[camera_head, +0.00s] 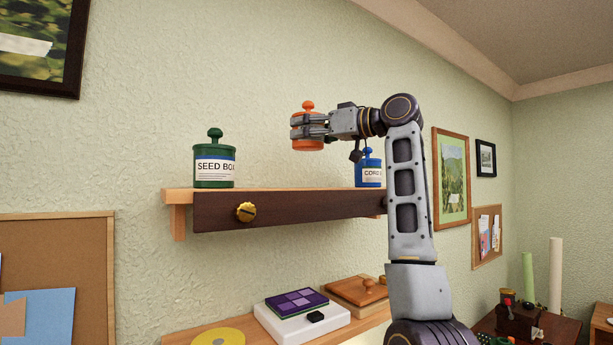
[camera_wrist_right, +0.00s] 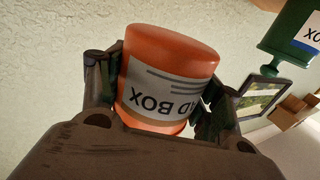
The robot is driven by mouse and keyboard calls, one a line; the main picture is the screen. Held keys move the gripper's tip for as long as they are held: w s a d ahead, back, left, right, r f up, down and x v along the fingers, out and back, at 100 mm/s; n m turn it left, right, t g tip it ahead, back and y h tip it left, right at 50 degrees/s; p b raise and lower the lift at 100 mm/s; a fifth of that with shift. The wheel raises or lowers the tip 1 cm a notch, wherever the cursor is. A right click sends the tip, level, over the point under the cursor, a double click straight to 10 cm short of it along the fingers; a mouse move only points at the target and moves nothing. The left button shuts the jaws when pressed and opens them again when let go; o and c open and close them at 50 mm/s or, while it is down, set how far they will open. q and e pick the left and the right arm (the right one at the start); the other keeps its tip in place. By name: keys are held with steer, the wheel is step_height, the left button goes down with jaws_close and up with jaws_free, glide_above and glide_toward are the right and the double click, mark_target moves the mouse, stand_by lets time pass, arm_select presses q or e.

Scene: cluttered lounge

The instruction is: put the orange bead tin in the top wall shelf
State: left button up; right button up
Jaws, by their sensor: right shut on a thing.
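The orange bead tin (camera_head: 307,143) has a round orange knob on its lid and is held in the air above the top wall shelf (camera_head: 290,207). My right gripper (camera_head: 312,126) is shut on the tin, and its fingers hide part of it. In the right wrist view the orange tin (camera_wrist_right: 172,65) sits between both fingers, with a white label reading "AD BOX" upside down. The tin is above the gap between the green and blue tins and apart from the shelf. My left gripper is not in view.
On the top shelf a green seed tin (camera_head: 214,168) stands at the left and a blue cord tin (camera_head: 369,172) at the right, partly behind my arm. The middle of the shelf is clear. A lower shelf (camera_head: 215,330) holds a white box (camera_head: 300,320) and a wooden box (camera_head: 358,291).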

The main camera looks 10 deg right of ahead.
mark_target(309, 149)
steer(key=shift+f, duration=2.45)
steer(key=shift+f, duration=2.15)
steer(key=shift+f, duration=0.1)
steer(key=o, duration=1.2)
steer(key=b+v, duration=0.3)
steer(key=v, duration=0.9)
